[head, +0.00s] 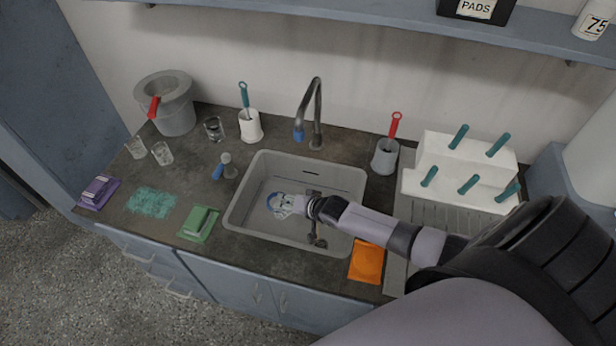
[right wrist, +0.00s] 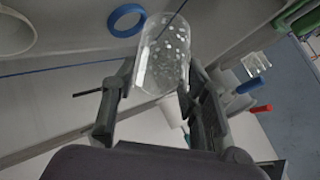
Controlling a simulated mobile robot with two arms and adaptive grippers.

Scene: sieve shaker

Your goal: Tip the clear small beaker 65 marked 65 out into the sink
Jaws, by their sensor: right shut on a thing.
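My right gripper (head: 306,207) reaches in from the right over the grey sink (head: 345,172). It is shut on a clear small beaker (head: 284,206), which appears tipped on its side with one end pointing left, inside the sink's outline. In the right wrist view the beaker (right wrist: 165,55) sits between the two fingers (right wrist: 158,100), and pale specks or drops show on its wall. I cannot read its mark or tell how much is inside it. My left gripper is not in view.
A tall faucet (head: 316,112) stands behind the sink. Clear glasses (head: 162,153) and a grey bucket (head: 172,104) stand left. A green sponge tray (head: 199,222) and an orange one (head: 367,262) lie near the front edge. A white peg rack (head: 465,165) is at right.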

